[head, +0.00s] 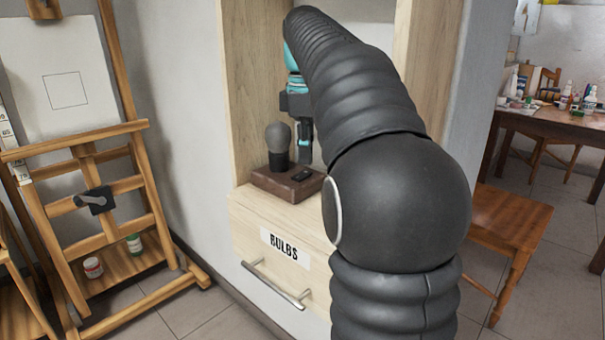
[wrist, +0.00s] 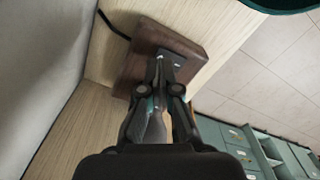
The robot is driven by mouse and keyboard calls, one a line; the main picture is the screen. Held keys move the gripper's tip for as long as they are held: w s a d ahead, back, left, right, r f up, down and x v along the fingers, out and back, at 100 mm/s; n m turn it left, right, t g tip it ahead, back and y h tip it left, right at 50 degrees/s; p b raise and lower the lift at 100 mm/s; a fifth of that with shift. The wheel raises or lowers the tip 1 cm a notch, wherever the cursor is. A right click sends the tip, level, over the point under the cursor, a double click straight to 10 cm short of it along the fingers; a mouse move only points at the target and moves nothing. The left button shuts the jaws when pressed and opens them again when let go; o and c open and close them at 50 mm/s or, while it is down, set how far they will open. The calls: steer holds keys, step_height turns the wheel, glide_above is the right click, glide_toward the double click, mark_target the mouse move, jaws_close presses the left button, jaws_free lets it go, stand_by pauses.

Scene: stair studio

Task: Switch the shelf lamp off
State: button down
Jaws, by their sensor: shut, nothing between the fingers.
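The shelf lamp has a dark brown wooden base (head: 270,184) with a grey bulb (head: 278,137) upright in a dark socket. The bulb looks dull grey, with no visible glow. A small black switch (head: 301,176) sits on the base, right of the socket. My gripper (head: 304,160) is shut and empty, pointing down just above the switch; I cannot tell whether it touches it. In the wrist view the closed fingertips (wrist: 162,62) are over the lamp base (wrist: 140,48), and they partly hide the switch.
The lamp stands on a light wood shelf top above a drawer labelled BULBS (head: 283,247) with a metal handle (head: 275,287). Wooden side panels flank the niche. An easel (head: 85,190) stands left; a wooden chair (head: 510,220) and a cluttered table (head: 560,122) stand right.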

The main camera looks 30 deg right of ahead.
mark_target(306, 172)
steer(key=shift+f+b, duration=0.65)
steer(key=shift+f, duration=0.45)
stand_by(0.6)
steer(key=shift+r, duration=0.1)
step_height(306, 172, up, 5)
steer(key=p, duration=0.5)
steer(key=shift+r, duration=0.9)
